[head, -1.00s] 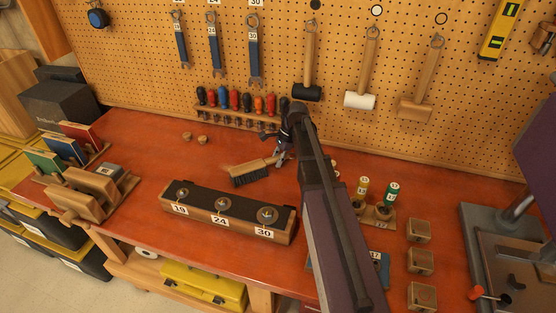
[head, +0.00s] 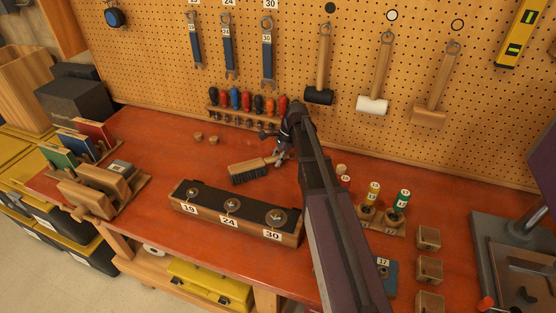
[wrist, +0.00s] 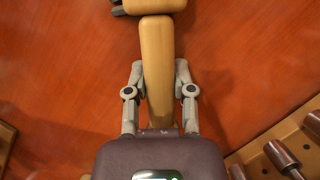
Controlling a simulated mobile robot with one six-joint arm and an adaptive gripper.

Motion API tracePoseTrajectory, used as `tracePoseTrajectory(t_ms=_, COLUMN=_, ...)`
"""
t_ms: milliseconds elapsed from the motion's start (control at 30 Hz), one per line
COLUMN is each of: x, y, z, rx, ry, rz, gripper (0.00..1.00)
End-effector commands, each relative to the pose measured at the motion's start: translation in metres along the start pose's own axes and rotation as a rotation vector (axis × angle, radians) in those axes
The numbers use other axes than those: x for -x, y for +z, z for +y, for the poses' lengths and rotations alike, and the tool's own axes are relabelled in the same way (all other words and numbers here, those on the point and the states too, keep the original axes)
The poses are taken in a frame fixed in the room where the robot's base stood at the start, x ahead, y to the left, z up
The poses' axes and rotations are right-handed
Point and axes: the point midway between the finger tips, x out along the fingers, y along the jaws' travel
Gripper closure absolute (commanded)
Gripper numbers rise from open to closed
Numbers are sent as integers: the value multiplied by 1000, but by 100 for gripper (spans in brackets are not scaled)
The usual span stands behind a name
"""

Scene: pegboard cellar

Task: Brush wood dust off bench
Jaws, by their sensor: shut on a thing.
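A wooden-handled brush with dark bristles (head: 248,173) is over the middle of the red-orange bench (head: 150,150), behind the numbered bolt block. My gripper (head: 279,158) is shut on the right end of the brush handle. In the wrist view, my gripper's two grey fingers (wrist: 160,92) press on both sides of the pale wooden handle (wrist: 157,60), and the brush head shows at the top edge. I cannot tell whether the bristles touch the bench. No wood dust can be made out on the visible surface.
A block with bolts marked 19, 24, 30 (head: 235,219) stands in front of the brush. A screwdriver rack (head: 240,115) is behind. Two small wooden pieces (head: 205,138) lie back left.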

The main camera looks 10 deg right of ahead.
Motion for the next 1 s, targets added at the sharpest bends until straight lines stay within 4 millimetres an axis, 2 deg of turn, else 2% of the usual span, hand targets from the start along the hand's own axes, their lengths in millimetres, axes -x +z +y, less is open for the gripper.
tracePoseTrajectory(t_ms=267, x=-1, y=2, z=-2, rx=1, ry=1, rz=-1, gripper=100)
tracePoseTrajectory(t_ms=800, x=-12, y=22, z=-25, rx=1, ry=0, rz=0, gripper=100)
tracePoseTrajectory(t_ms=1000, x=-14, y=25, z=-27, rx=0, ry=0, rz=1, gripper=100)
